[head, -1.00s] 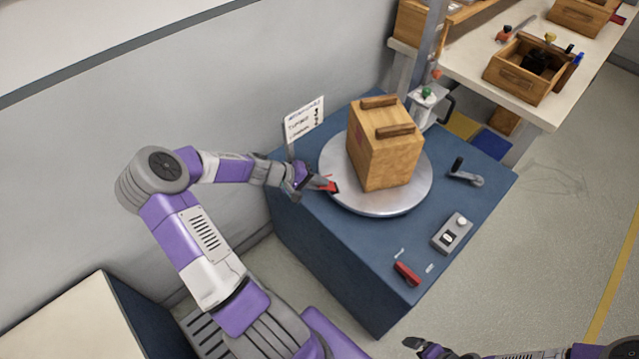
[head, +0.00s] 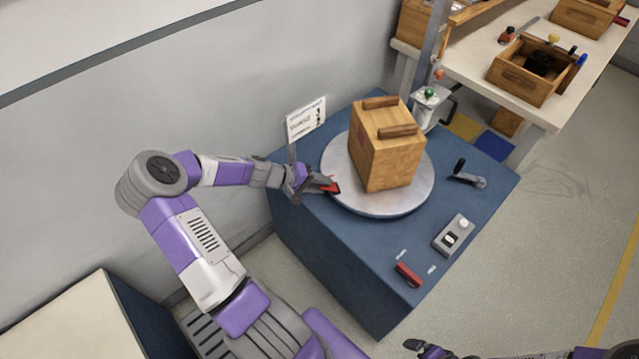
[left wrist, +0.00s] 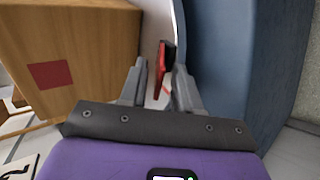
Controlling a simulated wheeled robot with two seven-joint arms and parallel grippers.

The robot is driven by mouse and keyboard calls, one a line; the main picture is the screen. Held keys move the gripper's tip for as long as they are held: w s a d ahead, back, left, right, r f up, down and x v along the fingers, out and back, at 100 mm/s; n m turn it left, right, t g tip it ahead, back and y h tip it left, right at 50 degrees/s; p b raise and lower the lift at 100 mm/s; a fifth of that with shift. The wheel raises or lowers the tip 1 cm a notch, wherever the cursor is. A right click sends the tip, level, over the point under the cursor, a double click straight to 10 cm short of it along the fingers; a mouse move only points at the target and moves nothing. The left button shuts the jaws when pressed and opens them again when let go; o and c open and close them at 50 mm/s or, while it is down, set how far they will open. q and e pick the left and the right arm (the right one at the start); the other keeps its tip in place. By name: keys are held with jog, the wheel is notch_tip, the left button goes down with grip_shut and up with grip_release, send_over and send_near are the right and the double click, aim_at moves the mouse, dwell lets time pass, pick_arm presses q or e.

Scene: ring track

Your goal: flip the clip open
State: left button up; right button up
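A small red and black clip (head: 333,188) sits at the left edge of the round grey turntable (head: 372,203). A wooden box (head: 388,155) with two bars on top stands on the turntable. My left gripper (head: 322,184) is at the clip, low beside the box. In the left wrist view, my left gripper (left wrist: 160,72) is open, with the clip (left wrist: 165,62) showing in the gap near its right fingertip. Contact cannot be told. The box (left wrist: 75,60), with a red square, is on the left there. My right gripper (head: 425,347) is at the bottom edge, partly cut off.
The blue stand (head: 340,255) carries the turntable. A sign (head: 305,120) stands behind my left gripper. A crank handle (head: 468,174), a grey switch box (head: 453,236) and a red lever (head: 409,273) are on the stand's right and front. A bench (head: 480,60) is at the back right.

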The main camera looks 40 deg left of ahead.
pick_arm(q)
jog(key=p+v, duration=0.3)
jog(key=v, duration=0.4)
jog(key=shift+s, duration=0.25)
jog(key=shift+a+r, duration=0.1)
